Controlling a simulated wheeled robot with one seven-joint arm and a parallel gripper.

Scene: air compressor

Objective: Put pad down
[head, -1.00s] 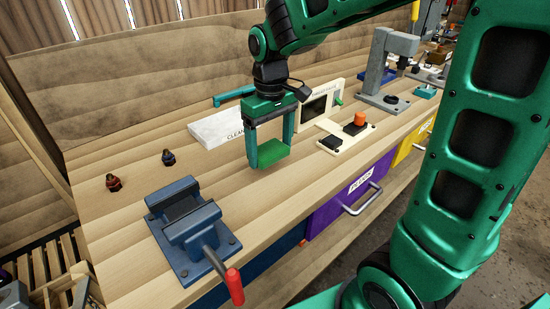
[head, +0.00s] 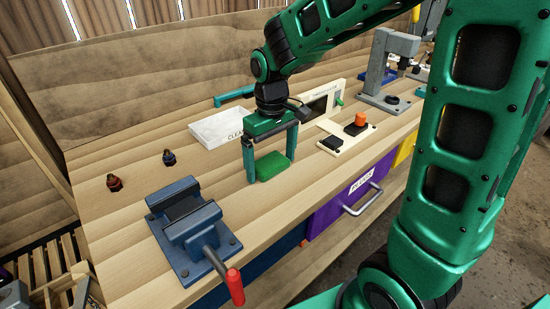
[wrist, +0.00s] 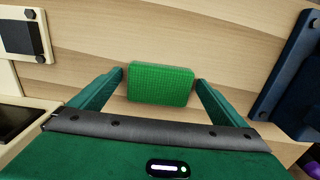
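The green pad (head: 272,166) lies flat on the wooden bench top, between the blue vise and the black-and-orange switch panel. My gripper (head: 270,178) points down over it, with one finger on each side of the pad. In the wrist view the textured green pad (wrist: 160,85) sits between the fingertips (wrist: 159,80), with a narrow strip of wood showing at its left side. The fingers look slightly spread and not clamped on it. At the right side the gap is too small to judge.
A blue vise (head: 187,228) with a red-ended handle stands at the front left. A white tray marked CLEAN (head: 215,138) is behind my gripper. The switch panel (head: 345,135) is to the right. Two small fittings (head: 168,158) stand at the left. Bare wood surrounds the pad.

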